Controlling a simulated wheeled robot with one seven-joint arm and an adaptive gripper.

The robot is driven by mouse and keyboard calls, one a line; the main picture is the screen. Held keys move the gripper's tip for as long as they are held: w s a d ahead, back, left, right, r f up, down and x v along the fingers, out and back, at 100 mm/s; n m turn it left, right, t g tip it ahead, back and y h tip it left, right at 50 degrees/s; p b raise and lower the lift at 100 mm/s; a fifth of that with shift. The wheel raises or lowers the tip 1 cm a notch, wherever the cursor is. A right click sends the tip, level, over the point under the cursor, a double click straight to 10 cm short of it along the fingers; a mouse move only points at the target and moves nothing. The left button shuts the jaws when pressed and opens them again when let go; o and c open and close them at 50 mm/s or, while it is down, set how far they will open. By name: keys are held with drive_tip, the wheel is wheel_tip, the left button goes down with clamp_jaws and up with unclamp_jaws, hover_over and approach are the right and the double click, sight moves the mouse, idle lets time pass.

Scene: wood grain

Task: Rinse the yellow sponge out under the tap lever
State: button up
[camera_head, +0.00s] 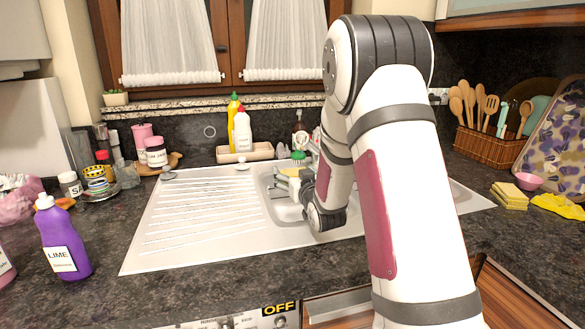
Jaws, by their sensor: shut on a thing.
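My arm reaches over the counter and bends down to the sink (265,190). My gripper (303,184) is small and dark at the sink, partly hidden by my own wrist. It is shut on a pale yellow thing at its tip, which looks like the yellow sponge (289,172); only a sliver of it shows. The tap (312,144) stands just behind, mostly hidden by my arm, so its lever cannot be made out clearly. I cannot tell whether water is running.
A green-topped item (298,156) stands close behind the gripper. A drainboard (200,215) lies clear to the left. Bottles (241,130) stand at the back. A purple bottle (63,240) stands front left. Stacked yellow sponges (510,196) and a yellow cloth (558,206) lie right.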

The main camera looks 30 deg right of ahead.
sight(295, 170)
drive_tip(key=shift+s+a+r+p, duration=0.35)
drive_tip(key=shift+s+a+r, duration=0.05)
drive_tip(key=shift+s+r, duration=0.35)
drive_tip(key=shift+s+a+r+p, duration=0.4)
drive_tip(key=shift+s+r, duration=0.2)
drive_tip(key=shift+s, duration=0.15)
